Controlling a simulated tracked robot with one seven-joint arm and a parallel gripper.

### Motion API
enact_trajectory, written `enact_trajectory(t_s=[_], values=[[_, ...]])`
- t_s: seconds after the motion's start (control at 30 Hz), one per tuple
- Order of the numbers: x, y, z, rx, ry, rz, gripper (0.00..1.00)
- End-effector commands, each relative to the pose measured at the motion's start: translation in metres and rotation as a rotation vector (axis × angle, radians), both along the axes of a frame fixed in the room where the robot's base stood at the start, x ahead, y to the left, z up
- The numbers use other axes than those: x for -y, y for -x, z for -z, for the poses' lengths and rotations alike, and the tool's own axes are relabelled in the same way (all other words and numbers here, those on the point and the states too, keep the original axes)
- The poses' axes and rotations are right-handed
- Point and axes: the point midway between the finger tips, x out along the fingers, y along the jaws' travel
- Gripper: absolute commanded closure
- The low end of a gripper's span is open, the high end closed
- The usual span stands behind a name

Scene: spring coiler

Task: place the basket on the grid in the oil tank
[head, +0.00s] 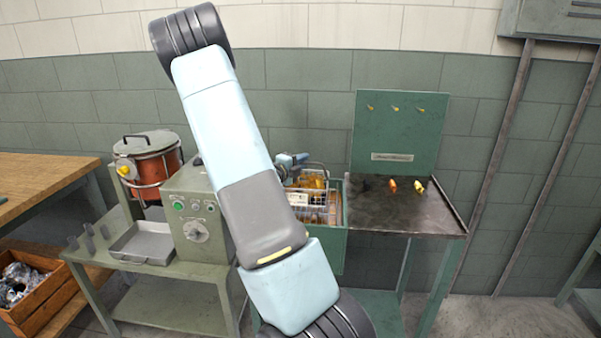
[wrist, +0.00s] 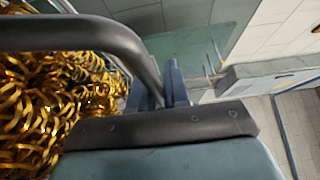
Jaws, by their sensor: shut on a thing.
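The wire basket (head: 312,182) holds golden curled pieces and has a pale label on its front. It hangs over or in the mouth of the green oil tank (head: 336,246), right of my arm. My gripper (head: 297,161) is shut on the basket's dark handle, which shows large in the wrist view (wrist: 75,32). Golden curls fill the left of that view, and my gripper's blue fingers (wrist: 168,88) are at the handle's end. Wirework shows low in the tank opening, but I cannot tell the grid from the basket's lower part. My arm hides the tank's left side.
A dark-topped bench (head: 410,212) with a green back panel (head: 398,135) adjoins the tank at right. At left stand a grey control box (head: 190,222), a shallow metal tray (head: 143,243) and a lidded red pot (head: 155,165). A wooden crate (head: 30,290) is at lower left.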

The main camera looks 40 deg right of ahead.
Motion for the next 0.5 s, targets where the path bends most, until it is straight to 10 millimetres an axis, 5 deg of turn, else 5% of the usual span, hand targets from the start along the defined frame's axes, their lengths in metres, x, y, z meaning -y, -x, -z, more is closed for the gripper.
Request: enact_trajectory(t_s=[0.5], values=[[0.002,-0.009,0.034,-0.002,0.001,0.002,1.00]])
